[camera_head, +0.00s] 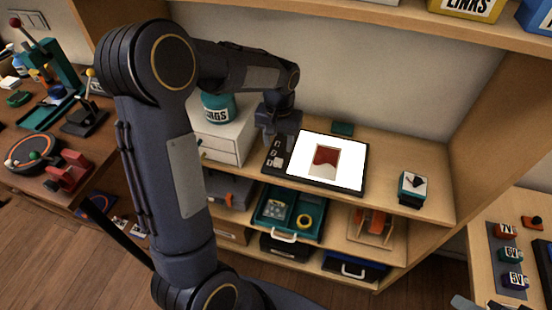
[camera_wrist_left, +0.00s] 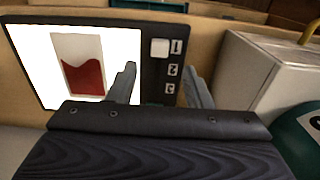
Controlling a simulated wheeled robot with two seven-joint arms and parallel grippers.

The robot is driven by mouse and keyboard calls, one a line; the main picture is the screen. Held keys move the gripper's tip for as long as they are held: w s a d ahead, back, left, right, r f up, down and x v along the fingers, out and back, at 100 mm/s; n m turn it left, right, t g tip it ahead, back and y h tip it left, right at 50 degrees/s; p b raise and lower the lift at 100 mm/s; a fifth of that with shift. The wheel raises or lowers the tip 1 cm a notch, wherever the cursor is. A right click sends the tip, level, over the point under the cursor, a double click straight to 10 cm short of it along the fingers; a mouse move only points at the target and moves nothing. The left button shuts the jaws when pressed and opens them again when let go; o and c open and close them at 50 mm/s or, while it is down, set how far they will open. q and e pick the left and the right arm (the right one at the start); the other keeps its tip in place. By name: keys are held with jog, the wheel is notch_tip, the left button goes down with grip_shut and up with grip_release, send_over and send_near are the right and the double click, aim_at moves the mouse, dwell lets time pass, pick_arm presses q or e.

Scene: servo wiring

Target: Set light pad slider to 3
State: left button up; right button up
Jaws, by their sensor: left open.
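The light pad (camera_head: 353,163) lies on the top of the wooden shelf, its white screen lit under a picture with a dark red shape. Its black side strip carries the labels 1, 2 and 3. The white square slider knob (camera_wrist_left: 160,47) sits beside the label 1 in the left wrist view. My left gripper (camera_head: 281,128) is over the strip at the label 3 end. In the left wrist view its two fingers (camera_wrist_left: 162,84) are apart and empty, with the strip between them. Whether the fingertips touch the pad cannot be told. My right gripper is not in view.
A white drawer box (camera_head: 226,132) with a teal jar (camera_head: 218,108) stands close to the left of the pad. A small teal block (camera_head: 343,129) lies behind it. A teal box with a dial (camera_head: 412,188) is to the right, with bare wood between.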

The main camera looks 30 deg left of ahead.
aim_at(278, 161)
pick_arm(q)
notch_tip(278, 161, down, 7)
jog(key=shift+f, duration=0.1)
jog(key=shift+c, duration=0.4)
grip_shut()
